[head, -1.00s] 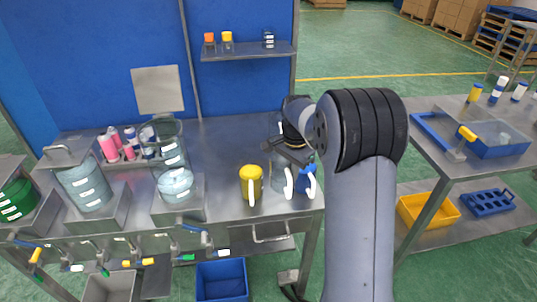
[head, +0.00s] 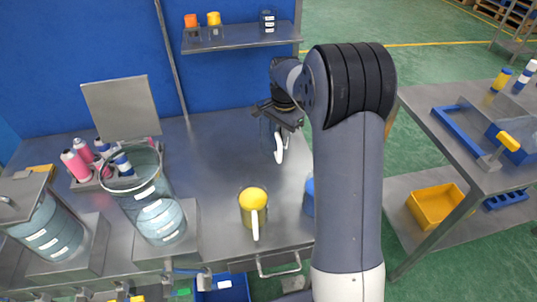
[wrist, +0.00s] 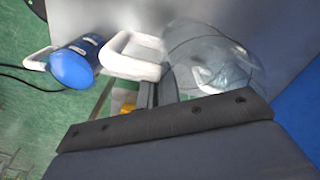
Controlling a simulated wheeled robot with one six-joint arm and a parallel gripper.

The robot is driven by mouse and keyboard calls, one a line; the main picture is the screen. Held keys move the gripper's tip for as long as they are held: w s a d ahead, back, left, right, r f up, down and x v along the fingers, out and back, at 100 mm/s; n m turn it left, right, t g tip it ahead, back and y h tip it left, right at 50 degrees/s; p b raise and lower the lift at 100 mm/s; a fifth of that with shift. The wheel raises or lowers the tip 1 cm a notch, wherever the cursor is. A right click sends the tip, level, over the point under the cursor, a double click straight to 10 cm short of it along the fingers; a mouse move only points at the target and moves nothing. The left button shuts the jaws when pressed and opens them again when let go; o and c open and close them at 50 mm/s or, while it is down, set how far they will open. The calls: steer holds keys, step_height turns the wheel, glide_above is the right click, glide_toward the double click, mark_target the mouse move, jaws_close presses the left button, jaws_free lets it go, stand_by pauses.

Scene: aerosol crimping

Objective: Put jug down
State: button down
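The clear jug (head: 267,137) with a white handle (head: 280,147) is at my gripper (head: 281,112), over the back right of the steel bench. In the wrist view the clear jug (wrist: 213,57) is at upper right, with its white handle by the dark fingers (wrist: 158,92). My gripper appears shut on this jug; the exact contact is partly hidden. I cannot tell whether the jug's base touches the bench. A yellow jug (head: 253,206) stands nearer the front. A blue jug (head: 309,197) is partly hidden behind my arm; it also shows in the wrist view (wrist: 75,63).
The steel bench (head: 225,160) is clear around the jug's left. Glass vessels (head: 157,212) stand at left, by pink bottles (head: 75,164). A shelf (head: 240,36) hangs above at the back. A second table (head: 440,140) is at right.

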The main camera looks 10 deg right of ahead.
steer(key=shift+w+f, duration=0.25)
step_height(320, 180, down, 9)
steer(key=shift+r+p, duration=0.1)
steer(key=shift+p, duration=0.7)
steer(key=shift+f, duration=0.3)
steer(key=shift+f, duration=0.1)
steer(key=c, duration=2.1)
jaws_free()
steer(key=shift+f, duration=0.1)
steer(key=o, duration=0.5)
steer(key=shift+c, duration=0.2)
step_height(320, 180, up, 12)
steer(key=b, duration=0.1)
steer(key=shift+r, duration=0.2)
